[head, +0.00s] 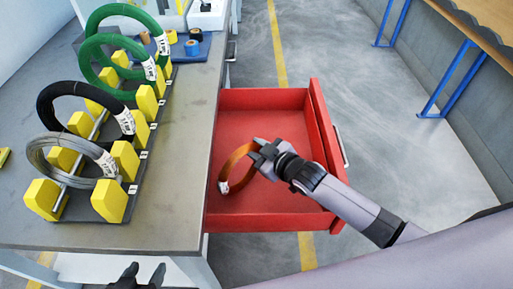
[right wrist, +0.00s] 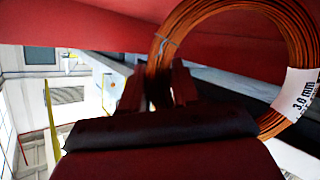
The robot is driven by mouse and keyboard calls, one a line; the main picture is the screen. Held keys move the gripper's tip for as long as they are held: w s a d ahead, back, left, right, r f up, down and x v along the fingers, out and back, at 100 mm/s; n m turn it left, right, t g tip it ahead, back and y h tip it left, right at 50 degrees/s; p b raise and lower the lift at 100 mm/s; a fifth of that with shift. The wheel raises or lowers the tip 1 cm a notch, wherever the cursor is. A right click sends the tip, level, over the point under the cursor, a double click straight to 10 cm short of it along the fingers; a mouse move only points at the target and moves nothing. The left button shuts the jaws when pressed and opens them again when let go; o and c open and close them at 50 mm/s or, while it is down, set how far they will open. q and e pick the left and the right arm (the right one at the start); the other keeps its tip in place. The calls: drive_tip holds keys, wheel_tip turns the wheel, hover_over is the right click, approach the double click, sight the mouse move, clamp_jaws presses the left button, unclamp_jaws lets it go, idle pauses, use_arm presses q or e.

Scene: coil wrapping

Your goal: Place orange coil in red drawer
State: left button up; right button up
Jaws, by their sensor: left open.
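The orange coil (head: 236,165) with a white label is inside the open red drawer (head: 268,98), tilted up on its edge. Its lower edge is near the drawer floor; I cannot tell if it touches. My right gripper (head: 262,150) reaches in from the right and is shut on the coil's upper rim. My left gripper (head: 138,274) is open and empty at the bottom edge, below the table's front.
The table (head: 185,150) carries a rack with yellow blocks (head: 110,206), holding green coils (head: 95,70), a black coil (head: 50,92) and a grey coil (head: 38,160). Tape rolls (head: 191,47) lie behind. A blue-legged bench (head: 450,80) stands far right across open floor.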

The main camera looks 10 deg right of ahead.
drive_tip(key=o, duration=0.4)
drive_tip(key=shift+c, duration=0.2)
drive_tip(key=shift+r, duration=0.2)
drive_tip(key=p+v, duration=0.1)
drive_tip(key=v, duration=0.6)
drive_tip(key=shift+s+p, duration=0.25)
drive_tip(key=shift+p, duration=0.1)
drive_tip(key=shift+d, duration=0.15)
